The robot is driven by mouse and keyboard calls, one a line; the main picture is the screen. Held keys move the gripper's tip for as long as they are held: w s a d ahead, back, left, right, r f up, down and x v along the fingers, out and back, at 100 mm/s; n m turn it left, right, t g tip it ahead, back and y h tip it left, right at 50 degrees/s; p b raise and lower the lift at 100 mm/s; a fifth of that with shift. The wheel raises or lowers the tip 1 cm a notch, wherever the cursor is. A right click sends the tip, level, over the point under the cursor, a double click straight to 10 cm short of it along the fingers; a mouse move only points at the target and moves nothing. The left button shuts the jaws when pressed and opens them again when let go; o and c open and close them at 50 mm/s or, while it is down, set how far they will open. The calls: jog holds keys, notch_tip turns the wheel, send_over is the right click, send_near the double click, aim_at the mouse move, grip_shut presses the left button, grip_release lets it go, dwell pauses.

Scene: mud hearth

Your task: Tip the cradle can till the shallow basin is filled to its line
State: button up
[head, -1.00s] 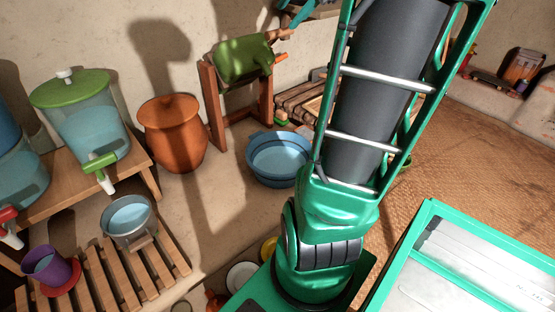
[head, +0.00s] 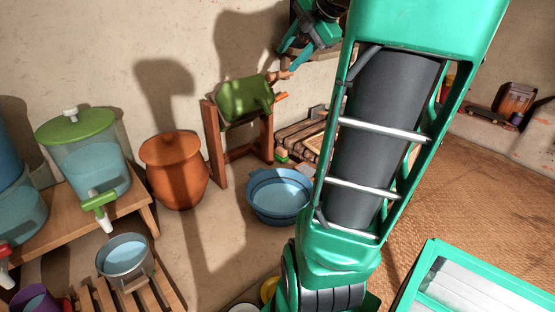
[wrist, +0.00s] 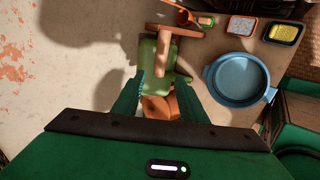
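The green cradle can (head: 243,99) lies on its side in a wooden stand (head: 216,150), its orange spout toward the right. It also shows in the wrist view (wrist: 152,62). The blue shallow basin (head: 279,198) sits on the floor below and right of the stand; a dark line rings its inner wall. I cannot tell whether it holds water. It also shows in the wrist view (wrist: 238,79). My gripper (head: 293,62) is above and right of the can, close to its tan handle (head: 279,75). Its fingers (wrist: 160,92) are apart; no grip shows.
A clay jar (head: 174,172) stands left of the stand. Floor between jar and basin is clear.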

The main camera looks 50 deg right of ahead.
aim_at(282, 72)
jog(key=shift+w+d+f+m+g+h, duration=0.15)
jog(key=shift+w+f+m+g+h, duration=0.1)
jog(key=shift+w+f+g+h, duration=0.4)
jog(key=shift+w+d+f+m+g+h, duration=0.25)
jog(key=shift+w+h, duration=0.2)
jog(key=shift+h, duration=0.35)
jog(key=shift+w+d+f+m+g+h, duration=0.1)
jog(key=shift+w+f+m+g+h, duration=0.2)
jog(key=shift+w+f+h, duration=0.35)
jog(key=x, duration=1)
jog(key=shift+d, duration=0.3)
jog(key=shift+w, duration=0.15)
grip_shut()
jog(key=shift+f+h, duration=0.1)
jog(key=shift+h, duration=0.2)
